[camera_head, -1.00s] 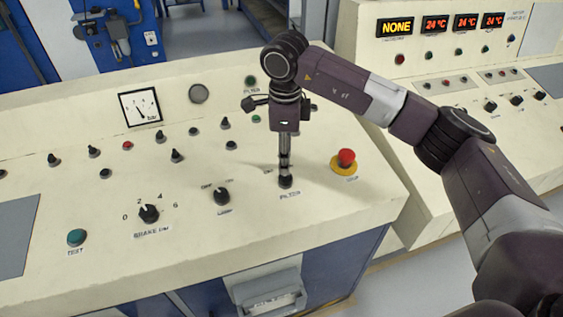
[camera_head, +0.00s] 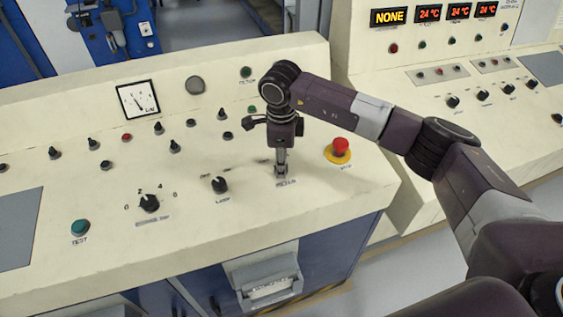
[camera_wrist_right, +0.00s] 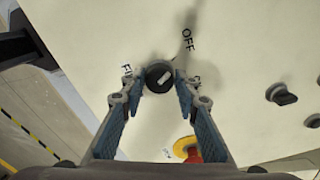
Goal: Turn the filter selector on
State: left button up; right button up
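The filter selector (camera_wrist_right: 158,76) is a small round black knob with a light pointer mark on the cream control panel. In the right wrist view it sits between the two fingertips of my right gripper (camera_wrist_right: 159,82). The fingers are open, with narrow gaps showing on both sides of the knob. "OFF" is readable beyond the knob; the "ON" and "FILTER" labels are partly covered by the fingers. In the head view my right gripper (camera_head: 281,170) points down just above the filter label and hides the knob. My left gripper is not in view.
A red emergency button (camera_head: 340,148) on a yellow base stands just right of my right gripper. The lamp knob (camera_head: 220,185) is to its left, the brake knob (camera_head: 149,203) farther left. Another dark knob (camera_wrist_right: 282,94) shows in the wrist view.

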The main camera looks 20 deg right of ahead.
jog(key=c, duration=0.6)
jog(key=m+b, duration=0.3)
jog(key=shift+m, duration=0.3)
jog(key=m+b, duration=0.2)
jog(key=m, duration=0.2)
jog(key=shift+m, duration=0.3)
jog(key=shift+r+m+b, duration=0.15)
jog(key=shift+m+b, duration=0.55)
jog(key=shift+m, duration=1.1)
jog(key=shift+w, duration=0.1)
